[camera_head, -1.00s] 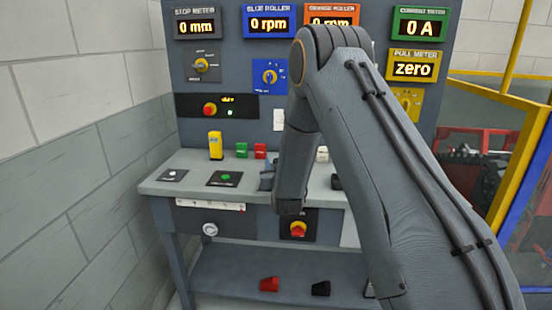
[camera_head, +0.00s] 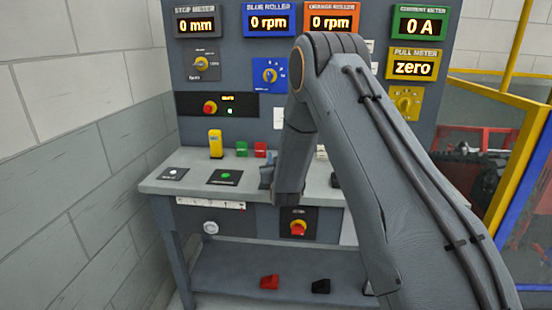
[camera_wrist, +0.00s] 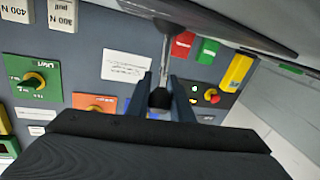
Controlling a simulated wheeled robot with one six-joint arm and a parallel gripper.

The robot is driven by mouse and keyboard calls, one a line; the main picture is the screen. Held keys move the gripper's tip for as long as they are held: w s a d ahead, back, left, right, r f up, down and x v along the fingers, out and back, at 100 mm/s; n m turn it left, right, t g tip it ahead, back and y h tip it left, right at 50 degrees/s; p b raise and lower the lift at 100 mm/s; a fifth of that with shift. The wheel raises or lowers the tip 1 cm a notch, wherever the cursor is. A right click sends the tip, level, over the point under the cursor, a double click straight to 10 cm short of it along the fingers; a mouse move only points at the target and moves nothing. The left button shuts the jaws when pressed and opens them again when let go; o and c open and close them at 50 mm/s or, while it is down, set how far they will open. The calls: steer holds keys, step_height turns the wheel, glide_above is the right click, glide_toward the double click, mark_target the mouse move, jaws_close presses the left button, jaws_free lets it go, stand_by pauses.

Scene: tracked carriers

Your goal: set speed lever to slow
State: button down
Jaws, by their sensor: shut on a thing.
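The speed lever shows in the wrist view as a thin metal rod (camera_wrist: 165,62) with a black knob at its end. My gripper (camera_wrist: 160,92) has its two dark fingers on either side of the knob and is shut on it. In the head view the lever is hidden behind my arm. Only a small part of my gripper (camera_head: 266,174) shows there, low over the bench top. I cannot read any slow or fast marking by the lever.
The grey bench (camera_head: 155,187) carries a yellow block (camera_head: 215,144), a green block (camera_head: 241,149) and a red block (camera_head: 260,149). A panel with dials and displays stands behind; the blue roller display (camera_head: 269,22) reads 0 rpm. A yellow-framed fence (camera_head: 522,165) is at right.

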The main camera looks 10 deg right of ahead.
steer(key=shift+w+d+r+g, duration=0.2)
steer(key=shift+w+g, duration=0.1)
steer(key=shift+g, duration=0.1)
steer(key=shift+w+d+f+g+b, duration=0.15)
steer(key=shift+w+b, duration=0.35)
steer(key=shift+w+d+f+g+b, duration=0.15)
steer(key=shift+w+b, duration=0.3)
steer(key=shift+w, duration=0.05)
steer(key=shift+f, duration=0.1)
steer(key=c, duration=1.6)
jaws_free()
steer(key=shift+d, duration=0.1)
steer(key=shift+o, duration=0.2)
steer(key=s, duration=0.5)
steer(key=s+a+r+b, duration=0.1)
steer(key=s, duration=0.1)
steer(key=shift+s, duration=0.35)
steer(key=shift+d, duration=0.1)
